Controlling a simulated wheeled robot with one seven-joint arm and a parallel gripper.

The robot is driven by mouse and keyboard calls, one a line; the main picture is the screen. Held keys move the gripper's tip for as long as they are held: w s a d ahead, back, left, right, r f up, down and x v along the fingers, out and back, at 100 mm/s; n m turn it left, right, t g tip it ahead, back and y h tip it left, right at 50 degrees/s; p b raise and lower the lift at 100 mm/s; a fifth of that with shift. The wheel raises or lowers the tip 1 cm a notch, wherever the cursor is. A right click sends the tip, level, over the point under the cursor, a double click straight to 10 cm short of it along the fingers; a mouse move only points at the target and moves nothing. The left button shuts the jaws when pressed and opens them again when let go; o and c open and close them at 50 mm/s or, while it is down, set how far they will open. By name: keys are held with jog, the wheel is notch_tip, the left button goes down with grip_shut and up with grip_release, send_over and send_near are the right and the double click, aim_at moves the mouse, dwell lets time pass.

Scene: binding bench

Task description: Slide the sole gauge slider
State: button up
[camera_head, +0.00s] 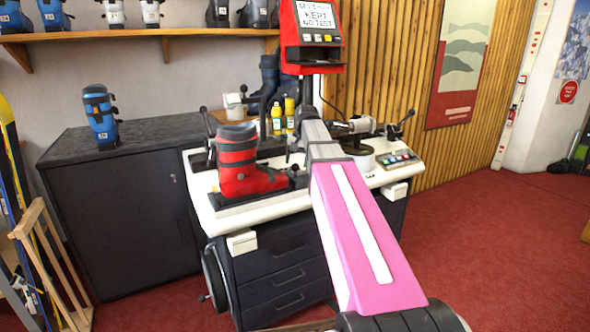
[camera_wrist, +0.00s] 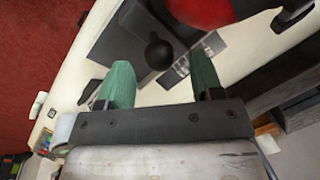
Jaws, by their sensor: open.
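A red ski boot (camera_head: 238,160) with dark straps stands on a black plate on the white bench (camera_head: 215,215). In the wrist view, a round black knob (camera_wrist: 158,53), which looks like the sole gauge slider's handle, shows between my gripper's (camera_wrist: 163,63) two green fingers. The fingers are open on either side of it, and I cannot tell whether they touch it. The red blur at the top looks like the boot.
A red display unit (camera_head: 314,35) rises at the bench's back. Yellow bottles (camera_head: 289,113) stand near its post. A button panel (camera_head: 398,160) is at the right end. A dark cabinet (camera_head: 115,215) with a blue boot (camera_head: 101,115) stands left. Red carpet is clear at right.

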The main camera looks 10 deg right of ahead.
aim_at(295, 166)
jog(key=shift+w+a+f, duration=0.1)
jog(key=shift+a+f, duration=0.05)
jog(key=shift+f, duration=0.75)
jog(key=shift+a+f, duration=0.15)
jog(key=shift+f, duration=0.75)
grip_shut()
jog(key=d, duration=0.2)
jog(key=w+d, duration=0.1)
jog(key=d, duration=0.2)
jog(key=w+d, duration=0.1)
jog(key=d, duration=0.1)
jog(key=shift+w+d, duration=0.25)
grip_release()
jog(key=shift+d, duration=0.1)
notch_tip(295, 166, up, 11)
jog(key=d, duration=0.2)
jog(key=shift+s+f, duration=0.15)
jog(key=shift+s, duration=0.15)
